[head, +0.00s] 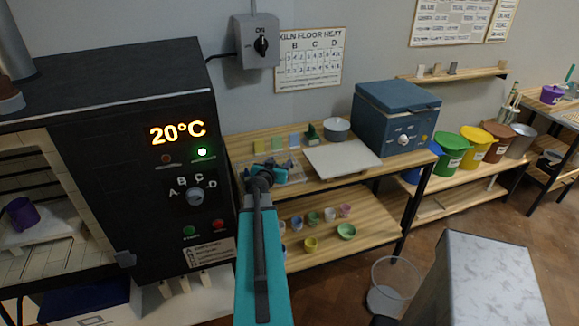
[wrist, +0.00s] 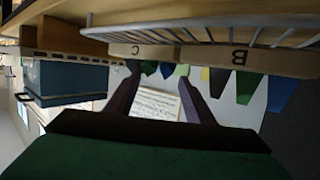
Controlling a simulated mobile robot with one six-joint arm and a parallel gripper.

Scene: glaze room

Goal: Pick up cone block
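In the wrist view, which is upside down, two pale blocks stand by a wire rack. One is lettered C (wrist: 150,51) and one B (wrist: 262,61), each with a row of coloured cones. The cones of block C show near and between my fingertips; those of block B are to the right. My gripper (wrist: 160,80) is open, its two dark fingers apart with nothing held. In the head view my gripper (head: 262,180) is over the left part of the wooden table, and my arm hides part of that area. I cannot tell whether the fingers touch a cone.
A wire rack (wrist: 190,22) lies by the blocks. A white slab (head: 342,159), a grey-blue bowl (head: 337,128) and a blue kiln (head: 395,117) stand to the right on the table. A black kiln (head: 130,130) is at the left. Several small cups fill the shelf below.

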